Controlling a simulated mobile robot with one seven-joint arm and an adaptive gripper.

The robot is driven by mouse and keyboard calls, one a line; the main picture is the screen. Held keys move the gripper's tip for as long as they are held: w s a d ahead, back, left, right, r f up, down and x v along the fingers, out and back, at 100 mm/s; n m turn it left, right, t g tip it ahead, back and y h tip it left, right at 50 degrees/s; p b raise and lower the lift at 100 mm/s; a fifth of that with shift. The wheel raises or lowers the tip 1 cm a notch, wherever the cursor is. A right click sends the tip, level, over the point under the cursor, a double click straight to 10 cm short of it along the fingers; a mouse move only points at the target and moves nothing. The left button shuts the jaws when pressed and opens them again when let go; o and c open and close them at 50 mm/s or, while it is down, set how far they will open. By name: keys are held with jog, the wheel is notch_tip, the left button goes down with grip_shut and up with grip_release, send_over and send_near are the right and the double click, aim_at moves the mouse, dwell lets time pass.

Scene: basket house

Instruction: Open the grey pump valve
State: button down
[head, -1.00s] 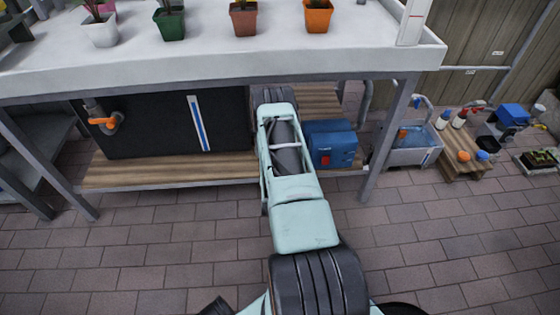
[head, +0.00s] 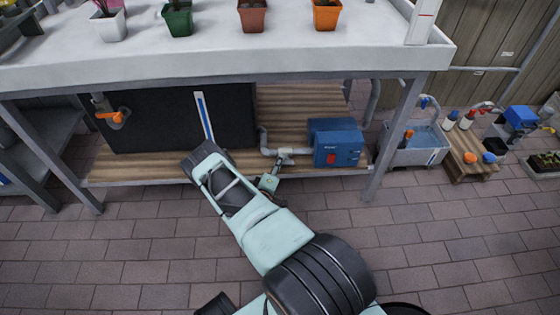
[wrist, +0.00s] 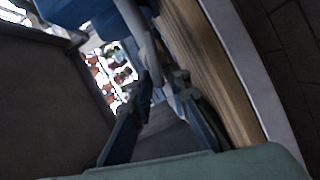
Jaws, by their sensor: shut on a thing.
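The blue pump box (head: 336,147) sits on the wooden lower shelf, with a red switch on its front. A light grey pipe runs left from it, and the grey pump valve (head: 286,153) is on this pipe. My gripper (head: 279,169) is at the valve, reaching in from the front left. In the wrist view, the two dark fingers of my gripper (wrist: 158,95) are shut on a small grey part of the valve, in front of the grey pipe (wrist: 146,55). The fingers partly hide the valve, so its handle angle is unclear.
A black tank (head: 170,125) with an orange-handled tap (head: 115,116) stands left on the shelf (head: 130,171). The white tabletop (head: 215,66) overhangs it. A table leg (head: 388,140) stands right of the pump. Brick floor in front is clear.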

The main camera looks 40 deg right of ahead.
jog(key=shift+f+n+h, duration=0.3)
jog(key=shift+n+h, duration=0.2)
jog(key=shift+n, duration=0.6)
jog(key=shift+d+n, duration=0.1)
jog(key=shift+n, duration=0.2)
jog(key=c, duration=2)
grip_release()
jog(key=shift+c, duration=0.2)
jog(key=shift+s+a+f, duration=0.1)
jog(key=shift+s+a, duration=0.1)
jog(key=shift+a, duration=0.1)
jog(key=v, duration=0.6)
jog(key=shift+s+a, duration=0.25)
jog(key=shift+s, duration=0.05)
jog(key=shift+w, duration=0.15)
